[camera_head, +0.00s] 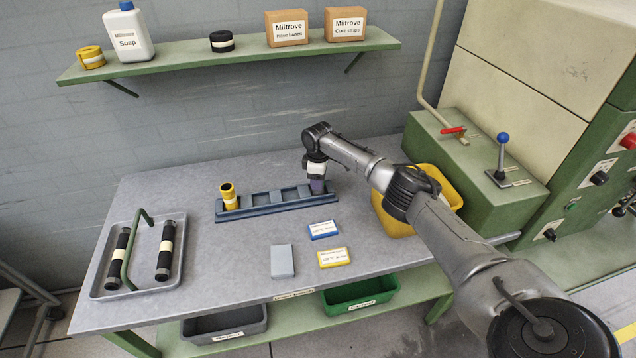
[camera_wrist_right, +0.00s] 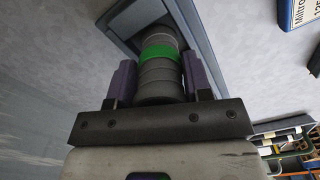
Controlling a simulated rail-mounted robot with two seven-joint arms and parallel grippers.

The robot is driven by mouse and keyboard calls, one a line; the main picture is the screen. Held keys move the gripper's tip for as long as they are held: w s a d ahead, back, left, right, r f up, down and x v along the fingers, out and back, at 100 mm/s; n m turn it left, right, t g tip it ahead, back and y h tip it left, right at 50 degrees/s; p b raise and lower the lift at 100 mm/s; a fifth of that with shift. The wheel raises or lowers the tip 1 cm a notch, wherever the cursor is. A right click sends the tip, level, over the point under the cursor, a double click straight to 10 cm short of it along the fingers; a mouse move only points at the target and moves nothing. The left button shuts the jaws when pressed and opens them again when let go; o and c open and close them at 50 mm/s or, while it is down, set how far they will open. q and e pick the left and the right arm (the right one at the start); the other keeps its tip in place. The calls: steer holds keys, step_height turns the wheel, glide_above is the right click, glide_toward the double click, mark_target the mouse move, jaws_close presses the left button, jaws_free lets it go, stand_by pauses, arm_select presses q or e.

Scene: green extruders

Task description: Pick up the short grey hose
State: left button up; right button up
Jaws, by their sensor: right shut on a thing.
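The short grey hose (camera_wrist_right: 160,80) is a ribbed grey cylinder with a green band, seen in the wrist view. My right gripper (camera_wrist_right: 159,64) has its two purple fingers on either side of the hose and is shut on it. In the head view my right gripper (camera_head: 317,187) points down at the right end of the blue rack (camera_head: 262,208). There the gripper mostly hides the hose. The hose's far end is at the rack's end compartment in the wrist view; I cannot tell whether it touches the bottom. My left gripper is not in view.
A yellow hose piece (camera_head: 229,197) stands in the rack's left end. A grey tray (camera_head: 100,290) with two black hoses and a green handle lies left. A yellow bin (camera_head: 394,225) stands right, behind my arm. Blue and yellow cards and a grey block lie in front.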

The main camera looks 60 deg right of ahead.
steer(key=shift+r, duration=0.8)
steer(key=s+d+r+p, duration=0.4)
steer(key=s+r+p, duration=0.1)
steer(key=s+r, duration=0.5)
steer(key=shift+s+d+r, duration=0.15)
steer(key=shift+s+d, duration=0.15)
steer(key=shift+d, duration=0.1)
